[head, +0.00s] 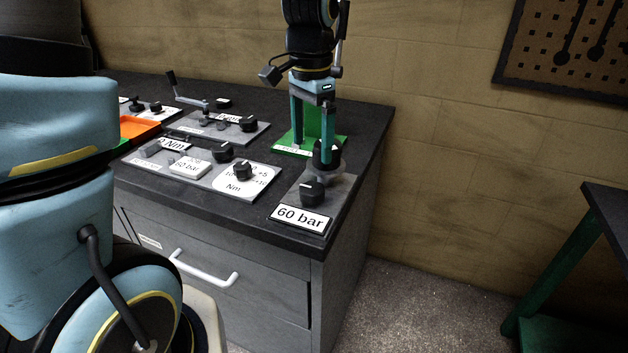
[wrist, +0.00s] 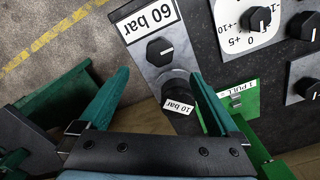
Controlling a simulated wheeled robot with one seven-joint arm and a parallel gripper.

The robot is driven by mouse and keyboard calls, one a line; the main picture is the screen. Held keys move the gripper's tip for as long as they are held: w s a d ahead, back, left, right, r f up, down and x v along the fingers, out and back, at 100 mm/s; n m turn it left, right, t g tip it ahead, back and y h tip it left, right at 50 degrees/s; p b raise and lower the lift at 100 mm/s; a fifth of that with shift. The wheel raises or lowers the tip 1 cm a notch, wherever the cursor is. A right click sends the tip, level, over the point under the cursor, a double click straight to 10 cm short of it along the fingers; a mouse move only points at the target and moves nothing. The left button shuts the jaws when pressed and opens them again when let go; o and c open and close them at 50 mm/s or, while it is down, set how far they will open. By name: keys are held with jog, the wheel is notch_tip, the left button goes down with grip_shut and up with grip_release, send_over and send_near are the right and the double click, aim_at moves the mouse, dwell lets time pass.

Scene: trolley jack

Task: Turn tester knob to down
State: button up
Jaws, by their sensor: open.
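The likely tester is a grey plate (head: 326,188) at the bench's front right corner, marked "60 bar" (head: 301,218). It carries a black knob (head: 312,193) with a light pointer mark, also visible in the wrist view (wrist: 160,51). Behind that knob is a dark round part (wrist: 178,83) beside a "10 bar" label (wrist: 178,108). My gripper (head: 312,158) is open and points down above the rear of the plate. In the wrist view its teal fingers (wrist: 160,74) are spread either side of the round part, with the knob just beyond the tips. Contact cannot be told.
A green plate (head: 292,150) with a label lies just left of my gripper. Other grey panels with black knobs (head: 242,170) and a crank handle (head: 190,93) stand further left. A brick wall is behind; open floor (head: 420,300) lies to the right.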

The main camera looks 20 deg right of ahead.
aim_at(312, 188)
notch_tip(312, 188, down, 10)
jog(key=shift+r+p, duration=0.1)
jog(key=shift+p, duration=0.75)
jog(key=shift+c, duration=0.4)
jog(key=c, duration=1.3)
